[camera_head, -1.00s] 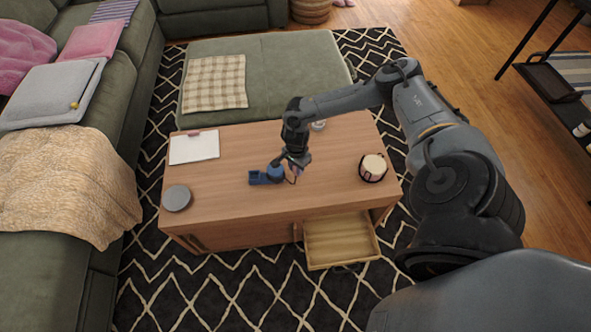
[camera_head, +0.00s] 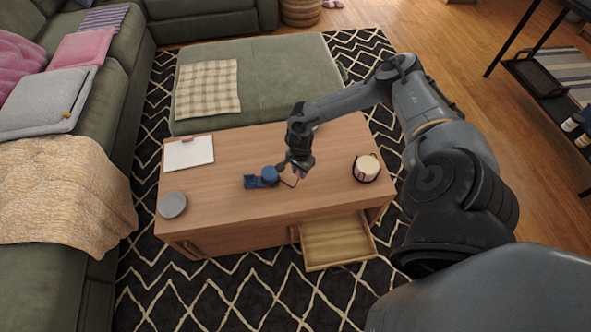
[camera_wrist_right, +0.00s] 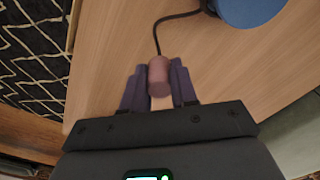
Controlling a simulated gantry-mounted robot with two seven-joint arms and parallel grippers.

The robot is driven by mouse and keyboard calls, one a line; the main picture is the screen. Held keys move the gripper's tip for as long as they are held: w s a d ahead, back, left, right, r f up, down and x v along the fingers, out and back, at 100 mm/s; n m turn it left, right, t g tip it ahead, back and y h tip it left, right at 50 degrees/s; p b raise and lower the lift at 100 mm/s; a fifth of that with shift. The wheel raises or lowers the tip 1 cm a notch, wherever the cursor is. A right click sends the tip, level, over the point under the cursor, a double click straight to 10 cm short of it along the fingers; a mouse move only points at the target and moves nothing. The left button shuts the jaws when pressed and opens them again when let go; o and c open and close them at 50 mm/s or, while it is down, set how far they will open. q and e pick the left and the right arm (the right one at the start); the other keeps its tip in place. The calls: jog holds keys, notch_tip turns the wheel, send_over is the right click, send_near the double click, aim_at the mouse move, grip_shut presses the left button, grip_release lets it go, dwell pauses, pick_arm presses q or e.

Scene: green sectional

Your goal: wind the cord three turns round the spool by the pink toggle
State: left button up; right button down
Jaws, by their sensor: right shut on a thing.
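Part of the spool also shows at the top right of the right wrist view (camera_wrist_right: 250,8). My right gripper (camera_head: 299,174) is low over the table, just right of the spool. In the wrist view its fingers (camera_wrist_right: 158,85) are shut on the pink toggle (camera_wrist_right: 158,72). The dark cord (camera_wrist_right: 165,22) runs from the toggle in a curve to the spool. How far it wraps round the spool cannot be seen. My left gripper is out of view.
A cream candle-like jar (camera_head: 366,168) stands at the table's right. A grey disc (camera_head: 172,205) lies front left, and a clipboard with white paper (camera_head: 188,152) back left. An open drawer (camera_head: 338,242) juts from the table's front. The table's front middle is clear.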

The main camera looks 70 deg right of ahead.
jog(key=shift+s+d, duration=0.1)
jog(key=shift+s, duration=0.2)
jog(key=shift+s, duration=0.15)
jog(key=shift+s+d+p, duration=0.25)
jog(key=shift+s, duration=0.55)
jog(key=shift+s+d+p, duration=0.25)
jog(key=shift+s, duration=0.5)
jog(key=shift+s+d+p, duration=0.15)
jog(key=shift+s, duration=0.45)
jog(key=shift+s+d+p, duration=0.15)
jog(key=shift+s, duration=0.4)
jog(key=shift+s+d, duration=0.15)
jog(key=shift+s, duration=0.45)
jog(key=shift+f, duration=0.2)
